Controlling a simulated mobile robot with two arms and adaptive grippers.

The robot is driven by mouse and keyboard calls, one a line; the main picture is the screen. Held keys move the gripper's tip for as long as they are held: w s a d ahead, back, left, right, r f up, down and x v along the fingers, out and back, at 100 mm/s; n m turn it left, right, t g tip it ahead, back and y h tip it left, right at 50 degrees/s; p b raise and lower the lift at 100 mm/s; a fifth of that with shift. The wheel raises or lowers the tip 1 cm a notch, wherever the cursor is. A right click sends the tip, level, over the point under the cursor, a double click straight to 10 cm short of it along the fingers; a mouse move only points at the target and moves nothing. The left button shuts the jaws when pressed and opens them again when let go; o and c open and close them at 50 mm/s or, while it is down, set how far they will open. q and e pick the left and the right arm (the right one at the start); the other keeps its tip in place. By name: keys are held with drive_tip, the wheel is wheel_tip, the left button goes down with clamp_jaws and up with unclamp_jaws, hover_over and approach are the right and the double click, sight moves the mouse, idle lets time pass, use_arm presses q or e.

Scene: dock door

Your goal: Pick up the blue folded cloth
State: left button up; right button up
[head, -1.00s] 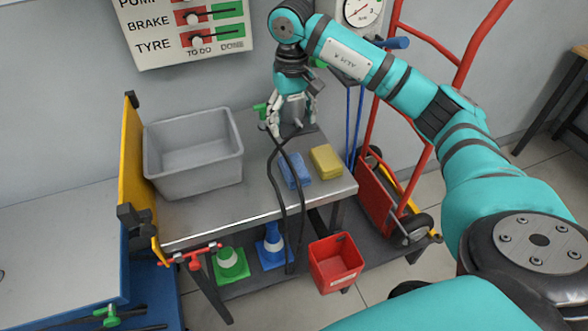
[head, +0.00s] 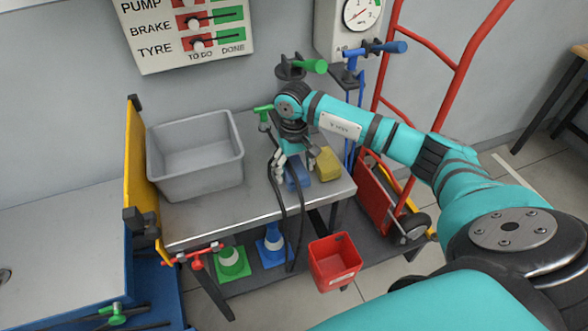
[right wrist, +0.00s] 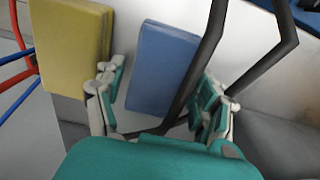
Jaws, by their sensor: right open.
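The blue folded cloth (head: 298,179) lies on the grey metal table (head: 222,222), partly hidden under my right gripper in the head view. In the right wrist view the blue cloth (right wrist: 163,68) lies beyond and between the open fingers. My right gripper (head: 294,177) is open and empty, above the cloth, fingers pointing down; it also shows in the right wrist view (right wrist: 160,108). A black hose crosses the view close to the cloth's right edge and near one finger. My left gripper is not in view.
A yellow folded cloth (head: 328,164) lies right beside the blue one. A grey bin (head: 196,185) stands on the table's left. Black hoses (head: 281,205) hang over the front edge. A red bin (head: 334,264) hangs below in front. A red hand truck (head: 380,200) stands at right.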

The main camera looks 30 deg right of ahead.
sight(294, 167)
drive_tip(key=shift+f, duration=0.25)
drive_tip(key=c, duration=1)
drive_tip(key=shift+o, duration=0.2)
drive_tip(key=shift+r, duration=0.1)
drive_tip(key=shift+r, duration=0.55)
wheel_tip(294, 167, up, 2)
drive_tip(key=shift+r+b, duration=0.25)
drive_tip(key=shift+b, duration=0.35)
drive_tip(key=s+a+b, duration=0.1)
drive_tip(key=s+a, duration=0.3)
drive_tip(key=s, duration=0.3)
drive_tip(key=s+a+r+b, duration=0.1)
drive_tip(key=s+a, duration=0.3)
drive_tip(key=s, duration=0.3)
drive_tip(key=shift+r, duration=0.15)
drive_tip(key=shift+a, duration=0.1)
